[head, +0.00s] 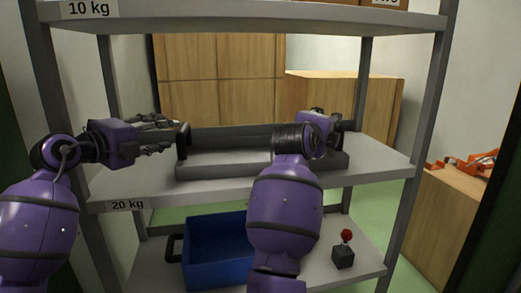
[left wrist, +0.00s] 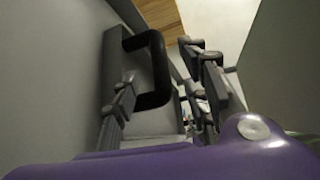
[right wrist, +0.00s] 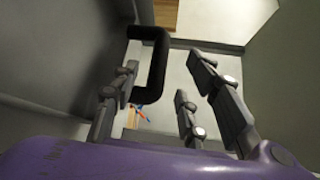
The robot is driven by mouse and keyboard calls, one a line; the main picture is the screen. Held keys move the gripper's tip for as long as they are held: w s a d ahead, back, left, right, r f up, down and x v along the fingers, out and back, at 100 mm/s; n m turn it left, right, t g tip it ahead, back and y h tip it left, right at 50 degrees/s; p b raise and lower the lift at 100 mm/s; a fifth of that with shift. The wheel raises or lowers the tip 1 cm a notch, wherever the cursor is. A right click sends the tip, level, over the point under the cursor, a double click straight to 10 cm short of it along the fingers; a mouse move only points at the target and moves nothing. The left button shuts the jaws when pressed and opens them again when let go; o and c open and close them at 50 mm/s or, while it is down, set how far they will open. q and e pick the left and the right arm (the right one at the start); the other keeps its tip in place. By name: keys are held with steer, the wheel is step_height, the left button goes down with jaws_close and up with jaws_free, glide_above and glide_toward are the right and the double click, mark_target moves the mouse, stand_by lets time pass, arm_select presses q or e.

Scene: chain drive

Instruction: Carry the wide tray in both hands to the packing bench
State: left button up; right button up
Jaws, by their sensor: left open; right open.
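The wide grey tray (head: 222,171) rests on the middle shelf, with an upright black handle (head: 183,142) at its left end. My left gripper (head: 166,134) is open just left of that handle. In the left wrist view the handle (left wrist: 158,72) shows between the spread fingers, with no grip on it. My right gripper (head: 336,122) is open at the tray's right end, partly hidden behind its own wrist. In the right wrist view the right black handle (right wrist: 160,62) lies between the open fingers. I cannot tell whether any finger touches a handle. No bench is clearly identifiable.
The shelf unit has grey posts (head: 423,100) on both sides and an upper shelf (head: 240,14) above the tray. A blue crate (head: 205,250) and a dark box with a red knob (head: 344,256) stand on the lower shelf. Orange items (head: 470,163) lie on a wooden block at right.

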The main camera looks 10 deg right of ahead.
mark_target(183, 126)
arm_select(q)
steer(key=x, duration=0.8)
steer(key=shift+a+f, duration=0.1)
steer(key=shift+f, duration=0.05)
arm_select(e)
steer(key=x, duration=0.8)
steer(key=shift+a+f, duration=0.1)
arm_select(q)
jaws_close()
arm_select(e)
jaws_close()
arm_select(q)
steer(key=shift+r, duration=0.25)
